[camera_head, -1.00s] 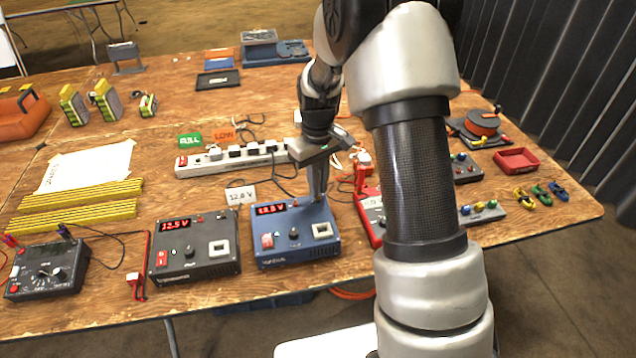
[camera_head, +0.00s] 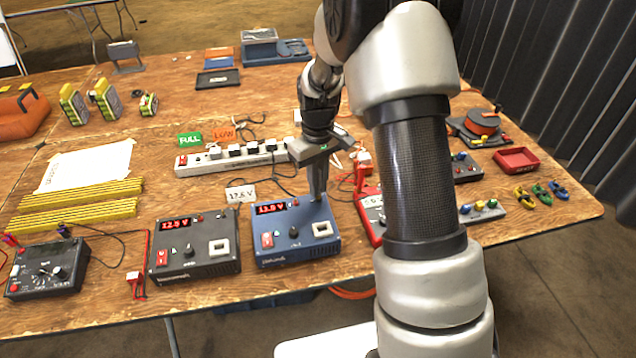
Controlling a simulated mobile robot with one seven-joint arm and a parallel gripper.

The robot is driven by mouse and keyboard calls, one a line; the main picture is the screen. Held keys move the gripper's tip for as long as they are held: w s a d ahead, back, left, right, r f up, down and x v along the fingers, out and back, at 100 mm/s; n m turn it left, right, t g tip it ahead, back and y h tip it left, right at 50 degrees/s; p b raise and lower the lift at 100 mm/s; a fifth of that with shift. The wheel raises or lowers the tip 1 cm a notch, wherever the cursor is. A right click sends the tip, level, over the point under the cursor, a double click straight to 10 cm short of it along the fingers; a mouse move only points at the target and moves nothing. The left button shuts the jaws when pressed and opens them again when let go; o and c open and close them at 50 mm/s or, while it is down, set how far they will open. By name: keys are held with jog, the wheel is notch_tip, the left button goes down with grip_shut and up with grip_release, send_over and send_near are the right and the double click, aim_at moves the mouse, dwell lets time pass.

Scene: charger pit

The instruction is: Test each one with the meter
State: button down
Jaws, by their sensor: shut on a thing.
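The black meter (camera_head: 47,269) sits at the front left, with a dial and a red and a dark plug at its rear edge. Several yellow-and-grey battery packs (camera_head: 106,99) stand at the back left. My gripper (camera_head: 318,196) points down at the rear right edge of the blue box. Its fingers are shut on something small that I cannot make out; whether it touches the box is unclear.
A power strip (camera_head: 232,158) with plugs lies behind the boxes, with a green FULL card (camera_head: 190,140) and an orange LOW card (camera_head: 222,134). Yellow bars (camera_head: 75,205) lie left. A red tray (camera_head: 516,160) and coloured clips (camera_head: 541,192) are right. Cables cross the middle.

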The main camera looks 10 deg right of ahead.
jog(key=shift+f, duration=0.15)
jog(key=c, duration=1.4)
grip_release()
jog(key=shift+o, duration=0.2)
jog(key=shift+r+p, duration=2.65)
jog(key=shift+r, duration=1.15)
